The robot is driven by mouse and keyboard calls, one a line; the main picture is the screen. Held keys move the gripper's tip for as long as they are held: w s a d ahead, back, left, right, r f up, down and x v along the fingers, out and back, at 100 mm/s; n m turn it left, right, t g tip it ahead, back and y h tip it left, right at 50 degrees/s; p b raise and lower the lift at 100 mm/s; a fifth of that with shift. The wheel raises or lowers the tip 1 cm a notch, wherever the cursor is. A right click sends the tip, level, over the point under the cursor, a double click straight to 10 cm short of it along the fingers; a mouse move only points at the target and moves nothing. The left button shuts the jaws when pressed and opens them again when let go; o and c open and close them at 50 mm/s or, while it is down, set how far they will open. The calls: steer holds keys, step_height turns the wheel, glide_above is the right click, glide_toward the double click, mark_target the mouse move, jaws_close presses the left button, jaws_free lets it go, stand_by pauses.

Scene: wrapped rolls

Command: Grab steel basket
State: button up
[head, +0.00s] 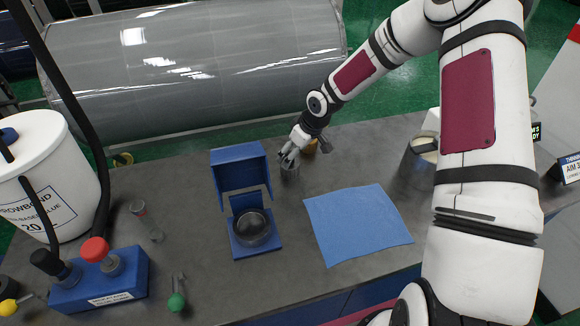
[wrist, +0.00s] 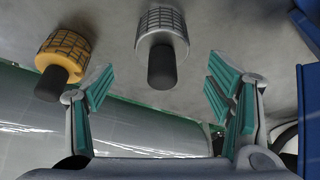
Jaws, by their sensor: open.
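The steel basket (wrist: 162,22) is a grey gridded cylinder with a black knob-like end, upper middle in the wrist view. In the head view the grey basket (head: 290,173) stands on the bench just below my gripper (head: 288,155), partly hidden by it. My gripper (wrist: 158,85) is open, with teal-padded fingers spread left and right. The basket's black end lies between and a little beyond the fingertips in the wrist view. I see no finger closed on it.
A similar yellow basket (wrist: 60,50) stands close by. A blue stand (head: 240,170) with a dark bowl (head: 252,228) is left of my gripper. A blue cloth (head: 358,224) lies to the right. A metal pot (head: 418,165) stands beyond it.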

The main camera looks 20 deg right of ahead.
mark_target(292, 173)
steer(key=x, duration=0.4)
steer(key=shift+a, duration=0.2)
steer(key=shift+c, duration=0.6)
steer(key=shift+w, duration=0.1)
steer(key=c, duration=1.2)
steer(key=shift+r, duration=0.15)
